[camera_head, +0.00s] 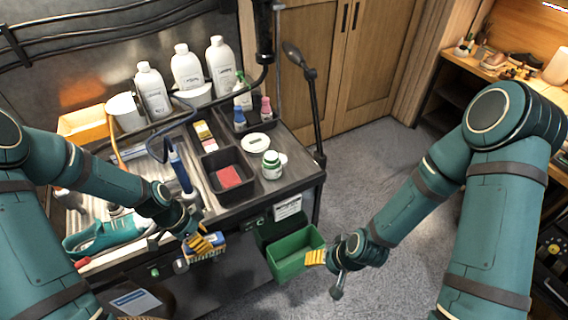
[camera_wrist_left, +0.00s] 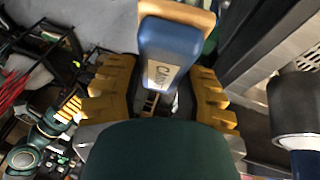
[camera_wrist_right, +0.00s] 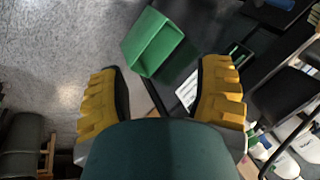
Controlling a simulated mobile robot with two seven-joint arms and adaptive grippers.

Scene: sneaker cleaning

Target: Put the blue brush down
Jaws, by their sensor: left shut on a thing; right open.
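The blue brush (camera_head: 208,248) has a blue back and a pale bristle side. My left gripper (camera_head: 200,242) is shut on it, at the front edge of the workbench. My right gripper (camera_head: 316,258) is off to the right, in front of the green bin. In the right wrist view the right gripper (camera_wrist_right: 160,95) is open, with nothing between its fingers.
A teal sneaker (camera_head: 108,235) lies at the bench's left front. A black tray (camera_head: 228,176) with a red block, a green-labelled jar (camera_head: 271,165) and white bottles (camera_head: 187,68) stand on the bench. A green bin (camera_head: 294,256) hangs at its front right. Open floor lies to the right.

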